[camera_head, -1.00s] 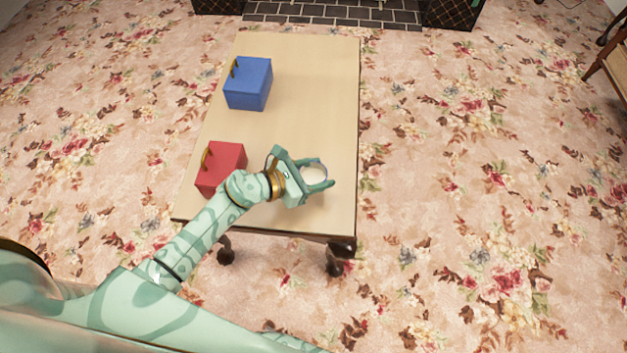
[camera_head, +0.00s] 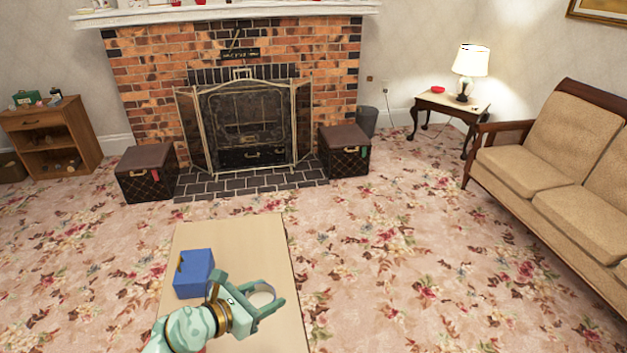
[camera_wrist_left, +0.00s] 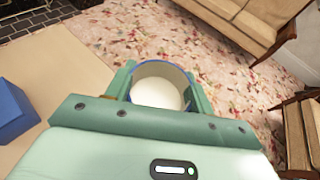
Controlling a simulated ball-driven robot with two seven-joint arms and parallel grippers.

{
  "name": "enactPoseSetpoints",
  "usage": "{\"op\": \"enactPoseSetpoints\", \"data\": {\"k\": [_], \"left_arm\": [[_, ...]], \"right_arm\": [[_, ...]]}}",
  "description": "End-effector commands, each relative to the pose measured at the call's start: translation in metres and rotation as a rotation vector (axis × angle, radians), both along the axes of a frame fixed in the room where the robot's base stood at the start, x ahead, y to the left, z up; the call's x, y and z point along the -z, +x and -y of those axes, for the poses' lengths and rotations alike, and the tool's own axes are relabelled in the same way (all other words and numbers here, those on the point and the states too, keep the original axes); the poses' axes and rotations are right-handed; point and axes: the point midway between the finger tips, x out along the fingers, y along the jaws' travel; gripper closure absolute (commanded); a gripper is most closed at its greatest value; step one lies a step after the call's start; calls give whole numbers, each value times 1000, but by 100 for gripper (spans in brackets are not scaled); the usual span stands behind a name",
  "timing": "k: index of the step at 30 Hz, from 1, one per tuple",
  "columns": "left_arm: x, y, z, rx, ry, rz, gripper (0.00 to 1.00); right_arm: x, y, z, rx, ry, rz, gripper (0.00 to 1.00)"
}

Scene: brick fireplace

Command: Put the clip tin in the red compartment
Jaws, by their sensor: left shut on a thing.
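My left gripper (camera_head: 273,294) is shut on a round, pale tin (camera_head: 261,298) with a white inside. In the left wrist view the tin (camera_wrist_left: 158,93) sits between the two fingers and shows a blue rim. The gripper holds it above the right part of the pale table, to the right of the blue box. The red box is not clearly visible now; the lower part of the table is cut off and partly covered by my arm. My right gripper is not in view.
The blue box (camera_head: 194,273), with a yellowish handle on its left side, stands on the table (camera_head: 240,235). The table's far end is bare. Beyond are patterned trunks (camera_head: 344,150), a fireplace screen (camera_head: 247,125), a sofa (camera_head: 550,150) and a lamp table (camera_head: 440,105).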

Motion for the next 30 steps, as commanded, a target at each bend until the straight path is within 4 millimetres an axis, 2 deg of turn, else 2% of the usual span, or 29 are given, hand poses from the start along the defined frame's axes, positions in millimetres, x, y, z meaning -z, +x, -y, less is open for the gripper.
{"op": "enactPoseSetpoints", "data": {"k": [2, 5, 7, 11, 12, 15, 18, 20, 30], "left_arm": [[-23, 1, 2, 6, 2, 9, 68], [-64, -4, -11, 14, 8, 12, 68], [-97, -15, -25, 29, 11, 10, 68], [-160, -52, -49, 85, 14, 8, 68], [-177, -66, -53, 111, 13, 4, 68], [-210, -101, -57, 181, 8, -1, 68], [-228, -128, -58, 240, 5, -3, 68], [-230, -136, -61, 256, 3, -4, 68], [-220, -143, -67, 263, -1, 1, 68]], "right_arm": [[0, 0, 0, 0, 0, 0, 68], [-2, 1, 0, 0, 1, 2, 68], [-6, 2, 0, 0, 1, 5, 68], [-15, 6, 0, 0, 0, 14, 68], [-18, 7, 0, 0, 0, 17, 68], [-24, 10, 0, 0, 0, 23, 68], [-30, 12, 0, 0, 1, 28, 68], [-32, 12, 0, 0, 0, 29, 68], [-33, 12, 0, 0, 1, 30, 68]]}}
